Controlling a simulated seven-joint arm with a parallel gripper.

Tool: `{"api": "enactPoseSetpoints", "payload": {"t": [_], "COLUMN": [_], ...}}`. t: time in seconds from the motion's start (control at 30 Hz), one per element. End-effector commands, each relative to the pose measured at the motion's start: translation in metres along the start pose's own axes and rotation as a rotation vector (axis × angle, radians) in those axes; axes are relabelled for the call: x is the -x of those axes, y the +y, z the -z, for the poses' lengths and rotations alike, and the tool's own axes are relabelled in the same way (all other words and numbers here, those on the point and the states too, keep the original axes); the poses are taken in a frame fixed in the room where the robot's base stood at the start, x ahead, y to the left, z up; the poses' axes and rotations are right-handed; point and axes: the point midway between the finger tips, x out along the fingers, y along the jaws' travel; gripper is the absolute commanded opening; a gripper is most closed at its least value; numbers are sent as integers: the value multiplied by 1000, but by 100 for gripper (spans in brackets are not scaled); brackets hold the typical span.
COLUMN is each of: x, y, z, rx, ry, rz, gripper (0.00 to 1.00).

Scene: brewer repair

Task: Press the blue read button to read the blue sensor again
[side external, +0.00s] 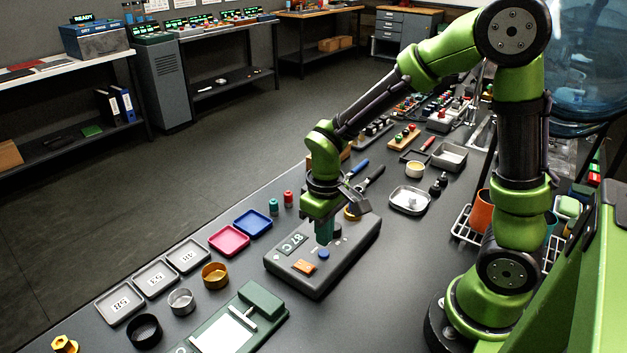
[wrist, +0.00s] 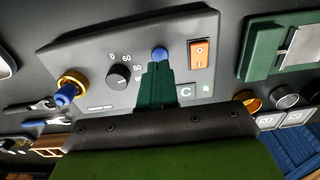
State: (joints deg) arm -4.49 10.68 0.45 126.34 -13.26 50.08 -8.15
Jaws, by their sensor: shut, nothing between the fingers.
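The blue read button (side external: 323,254) is a small round cap on top of a dark grey control box (side external: 345,262). It also shows in the wrist view (wrist: 159,52), just past my fingertips. My gripper (side external: 325,242) is shut and empty, pointing down over the box close to the button. Its green fingers show in the wrist view (wrist: 158,68); I cannot tell whether they touch the button. The blue sensor (wrist: 66,95) sits in a gold ring (wrist: 73,80) at the box's other end. In the side view my gripper partly hides that end.
On the box are an orange rocker switch (wrist: 199,53), a black dial (wrist: 118,76) and a small display (side external: 295,243). Pink (side external: 229,240) and blue (side external: 253,222) trays lie to the left. A green device (side external: 262,300) stands in front. Tools (side external: 370,178) lie behind.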

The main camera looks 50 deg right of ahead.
Motion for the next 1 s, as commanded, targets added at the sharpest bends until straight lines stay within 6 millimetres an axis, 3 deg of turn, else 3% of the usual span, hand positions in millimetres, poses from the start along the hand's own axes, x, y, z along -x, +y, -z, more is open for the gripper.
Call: {"api": "enactPoseSetpoints", "payload": {"t": [0.2, 0.57, 1.0], "x": [11, 14, 56], "y": [0, 0, 0], "z": [0, 0, 0], "rx": [0, 0, 0], "ry": [1, 1, 4], "rz": [0, 0, 0], "gripper": [0, 0, 0]}}
